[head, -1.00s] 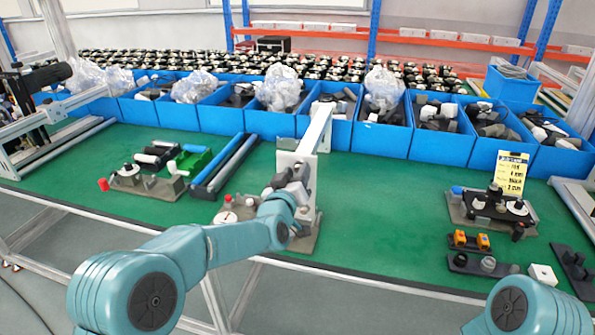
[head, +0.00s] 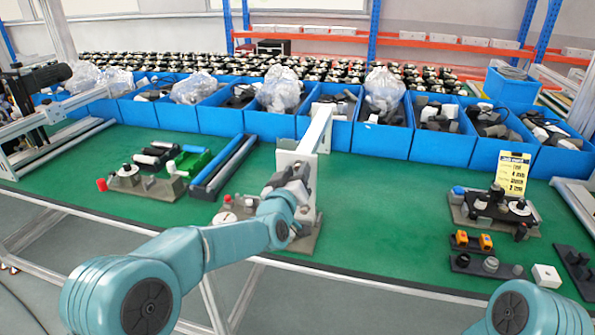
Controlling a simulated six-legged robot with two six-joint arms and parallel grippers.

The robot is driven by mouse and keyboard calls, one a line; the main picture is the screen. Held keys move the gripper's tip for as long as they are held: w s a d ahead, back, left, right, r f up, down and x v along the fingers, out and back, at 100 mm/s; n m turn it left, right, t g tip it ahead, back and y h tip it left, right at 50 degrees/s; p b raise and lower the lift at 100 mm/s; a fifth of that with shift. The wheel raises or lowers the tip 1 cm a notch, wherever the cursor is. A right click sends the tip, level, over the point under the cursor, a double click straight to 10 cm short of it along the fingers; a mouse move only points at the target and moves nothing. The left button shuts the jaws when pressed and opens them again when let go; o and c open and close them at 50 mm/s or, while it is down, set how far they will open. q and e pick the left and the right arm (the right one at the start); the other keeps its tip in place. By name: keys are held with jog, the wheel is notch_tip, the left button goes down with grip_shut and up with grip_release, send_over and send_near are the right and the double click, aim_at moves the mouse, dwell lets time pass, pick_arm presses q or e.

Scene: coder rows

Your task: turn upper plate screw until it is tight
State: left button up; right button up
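A fixture with an upright pale plate (head: 312,205) stands at the front middle of the green table. A pale bar runs back from the top of the plate. My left gripper (head: 292,182) is at the left face of this plate, and its grey fingers are hard to tell from the fixture parts. The upper plate screw cannot be made out; the gripper and wrist cover that part of the plate. I cannot tell whether the fingers are open or shut. My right gripper is out of view; only part of my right arm shows at the lower right.
Blue bins (head: 441,145) of parts line the back. Green table (head: 385,215) is clear between.

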pick_arm(q)
grip_shut()
jog(key=m, duration=0.4)
jog(key=shift+r+m+p, duration=0.1)
jog(key=shift+m+p, duration=0.3)
jog(key=m, duration=0.5)
jog(key=shift+p, duration=0.35)
jog(key=shift+o, duration=0.9)
grip_release()
jog(key=n+b, duration=0.9)
jog(key=shift+n, duration=0.4)
jog(key=shift+b, duration=0.3)
